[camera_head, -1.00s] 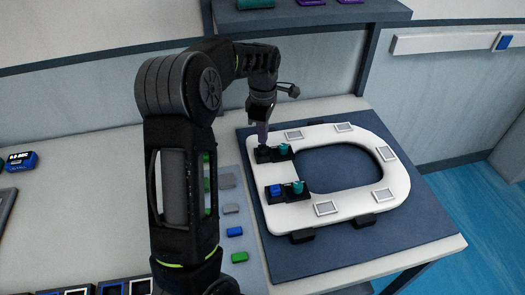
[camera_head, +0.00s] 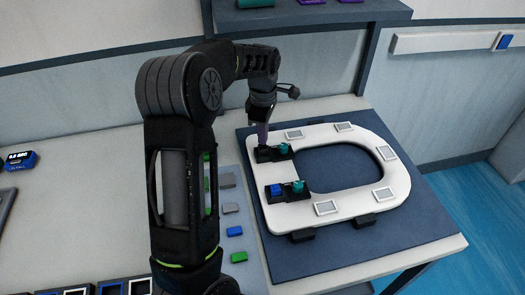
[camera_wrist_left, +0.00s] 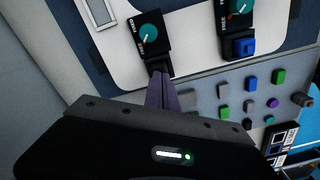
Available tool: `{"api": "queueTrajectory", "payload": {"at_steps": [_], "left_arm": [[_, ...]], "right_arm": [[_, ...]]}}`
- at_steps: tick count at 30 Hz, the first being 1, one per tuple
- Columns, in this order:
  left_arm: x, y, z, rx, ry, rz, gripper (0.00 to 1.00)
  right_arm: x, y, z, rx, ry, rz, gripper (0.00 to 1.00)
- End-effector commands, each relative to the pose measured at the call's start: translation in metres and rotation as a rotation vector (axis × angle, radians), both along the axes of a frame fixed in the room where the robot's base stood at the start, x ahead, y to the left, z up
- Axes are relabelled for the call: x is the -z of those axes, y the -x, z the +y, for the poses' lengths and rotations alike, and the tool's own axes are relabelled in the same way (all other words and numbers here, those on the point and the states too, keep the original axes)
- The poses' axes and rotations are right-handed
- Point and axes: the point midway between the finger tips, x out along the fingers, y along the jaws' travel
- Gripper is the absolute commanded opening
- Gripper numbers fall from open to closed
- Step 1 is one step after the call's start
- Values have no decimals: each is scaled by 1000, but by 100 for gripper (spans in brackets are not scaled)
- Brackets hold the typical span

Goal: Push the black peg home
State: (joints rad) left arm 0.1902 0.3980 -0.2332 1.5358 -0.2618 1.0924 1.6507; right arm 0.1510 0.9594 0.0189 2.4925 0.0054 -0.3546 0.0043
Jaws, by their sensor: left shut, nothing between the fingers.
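My left gripper (camera_head: 263,144) is shut and empty, its purple fingers pointing down at the black housing (camera_head: 263,155) on the white toilet seat (camera_head: 335,133). In the left wrist view, the fingertips (camera_wrist_left: 160,76) are at the black housing's socket (camera_wrist_left: 158,66). The black peg cannot be told apart from its black housing, and the fingers partly cover that spot. I cannot tell whether the tips touch it. A teal knob (camera_head: 283,149) sits beside it. A second housing holds a blue peg (camera_head: 276,189) and a teal knob (camera_head: 298,186). My right gripper is not in view.
The seat lies on a dark blue mat (camera_head: 425,226). A grey strip with loose green, grey and blue pieces (camera_head: 235,231) lies to its left. Dark trays (camera_head: 122,288) stand at the front left. A shelf (camera_head: 310,15) overhangs the back.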

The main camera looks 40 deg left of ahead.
Motion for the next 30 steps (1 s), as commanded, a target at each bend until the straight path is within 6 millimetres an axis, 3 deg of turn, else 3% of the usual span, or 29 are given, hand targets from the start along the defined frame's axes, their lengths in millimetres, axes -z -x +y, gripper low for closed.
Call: {"api": "queueTrajectory", "payload": {"at_steps": [30], "left_arm": [[17,0,0,0,0,1,0]], "right_arm": [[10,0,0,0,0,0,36]]}}
